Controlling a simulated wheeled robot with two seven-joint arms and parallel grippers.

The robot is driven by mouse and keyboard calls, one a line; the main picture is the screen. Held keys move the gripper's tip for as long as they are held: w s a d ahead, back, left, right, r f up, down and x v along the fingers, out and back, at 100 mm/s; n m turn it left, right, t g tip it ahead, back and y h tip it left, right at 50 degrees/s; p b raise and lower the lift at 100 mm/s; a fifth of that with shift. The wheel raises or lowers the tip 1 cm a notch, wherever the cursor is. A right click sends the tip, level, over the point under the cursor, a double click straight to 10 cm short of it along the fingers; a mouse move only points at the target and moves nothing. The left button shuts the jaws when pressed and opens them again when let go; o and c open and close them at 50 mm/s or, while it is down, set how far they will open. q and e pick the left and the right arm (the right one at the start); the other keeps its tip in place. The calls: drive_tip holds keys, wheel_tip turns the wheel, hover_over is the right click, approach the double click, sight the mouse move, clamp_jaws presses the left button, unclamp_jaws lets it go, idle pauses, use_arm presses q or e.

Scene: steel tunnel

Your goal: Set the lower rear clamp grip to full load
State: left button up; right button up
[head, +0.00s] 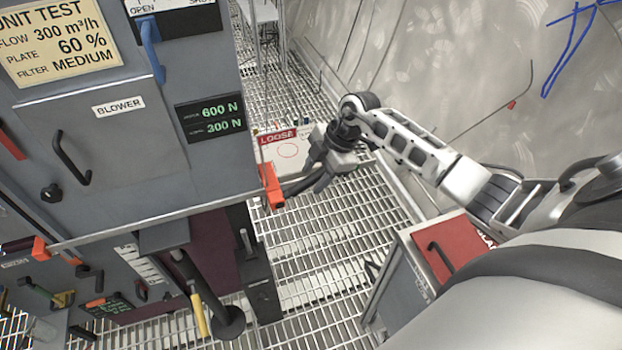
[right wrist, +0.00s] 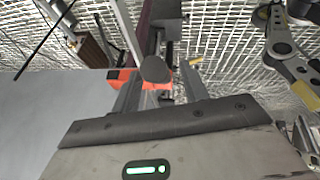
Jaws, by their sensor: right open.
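An orange clamp grip (head: 272,186) hangs upright at the lower right corner of the grey cabinet. I cannot read a label naming it as the lower rear one. A red LOOSE sign (head: 278,136) shows just behind it. My right gripper (head: 306,184) is open, with its fingers pointing left toward this grip and very close to it. In the right wrist view, orange (right wrist: 122,78) shows at and between the finger ends of the gripper (right wrist: 160,92). I cannot tell whether they touch. My left gripper is not in view.
The grey cabinet (head: 110,150) fills the left, with a display (head: 210,118) reading 600 N and 300 N. More orange grips (head: 40,248) and a yellow-handled lever (head: 199,315) are lower left. A red-topped box (head: 440,250) stands right. Grating floor lies between.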

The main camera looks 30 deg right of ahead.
drive_tip(key=shift+x, duration=1.25)
